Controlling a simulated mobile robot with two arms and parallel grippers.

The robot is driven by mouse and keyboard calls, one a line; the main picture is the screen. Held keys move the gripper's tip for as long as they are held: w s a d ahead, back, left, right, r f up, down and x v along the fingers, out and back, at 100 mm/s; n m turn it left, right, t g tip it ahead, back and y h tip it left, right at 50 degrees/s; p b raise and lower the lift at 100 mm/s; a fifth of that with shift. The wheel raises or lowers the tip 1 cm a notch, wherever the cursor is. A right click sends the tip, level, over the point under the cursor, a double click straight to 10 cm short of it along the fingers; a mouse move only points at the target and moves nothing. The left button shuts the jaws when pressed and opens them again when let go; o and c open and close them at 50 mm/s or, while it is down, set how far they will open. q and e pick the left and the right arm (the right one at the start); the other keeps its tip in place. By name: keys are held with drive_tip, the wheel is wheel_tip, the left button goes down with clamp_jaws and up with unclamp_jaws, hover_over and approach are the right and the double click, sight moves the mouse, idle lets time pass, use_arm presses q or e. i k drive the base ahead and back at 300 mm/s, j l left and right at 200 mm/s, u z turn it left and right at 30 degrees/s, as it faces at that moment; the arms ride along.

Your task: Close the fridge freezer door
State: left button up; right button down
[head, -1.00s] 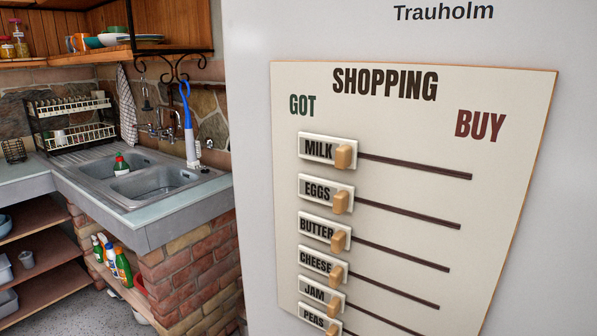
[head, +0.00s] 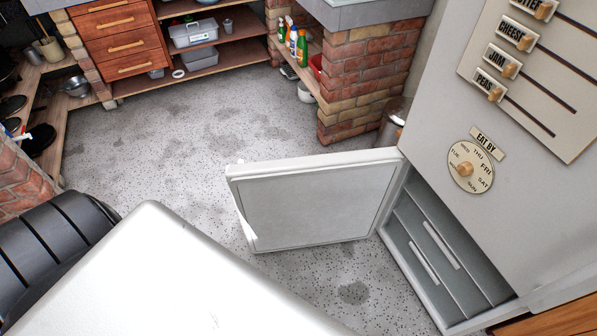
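The freezer door (head: 315,202) is the low white door of the fridge freezer. It stands wide open, swung out to the left from its hinge side, with its inner panel facing me. The freezer compartment (head: 440,252) is exposed to its right and shows grey drawer fronts. The upper fridge door (head: 540,125) is shut above it and carries a shopping board and an "EAT BY" dial (head: 470,166). Neither of my grippers is in view.
A brick plinth (head: 365,75) with bottles on its shelf stands behind the door. A metal bin (head: 396,118) sits between plinth and fridge. Speckled floor (head: 170,140) left of the door is clear. Wooden drawers (head: 118,38) and shelves line the back.

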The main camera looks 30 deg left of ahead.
sight(302, 201)
drive_tip(key=k+z, duration=0.15)
drive_tip(key=z, duration=0.35)
drive_tip(key=k+z, duration=0.15)
drive_tip(key=z, duration=0.35)
drive_tip(key=k+l+z, duration=0.1)
drive_tip(key=z, duration=0.4)
drive_tip(key=k+j+z, duration=0.15)
drive_tip(key=j, duration=0.3)
drive_tip(key=k+j+z, duration=0.1)
drive_tip(key=j, duration=0.3)
drive_tip(key=k+j+z, duration=0.15)
drive_tip(key=j, duration=0.25)
drive_tip(key=k+j+z, duration=0.1)
drive_tip(key=j, duration=0.25)
drive_tip(key=k+j+z, duration=0.15)
drive_tip(key=k+j, duration=0.35)
drive_tip(key=j, duration=0.2)
drive_tip(key=k+j, duration=0.25)
drive_tip(key=j, duration=0.15)
drive_tip(key=k+j, duration=0.2)
drive_tip(key=j, duration=0.2)
drive_tip(key=k+j, duration=0.25)
drive_tip(key=j, duration=0.15)
drive_tip(key=k+j, duration=0.2)
drive_tip(key=j, duration=0.25)
drive_tip(key=k+j, duration=0.2)
drive_tip(key=j, duration=0.5)
drive_tip(key=k+j+z, duration=0.15)
drive_tip(key=i+j, duration=0.05)
drive_tip(key=j, duration=0.05)
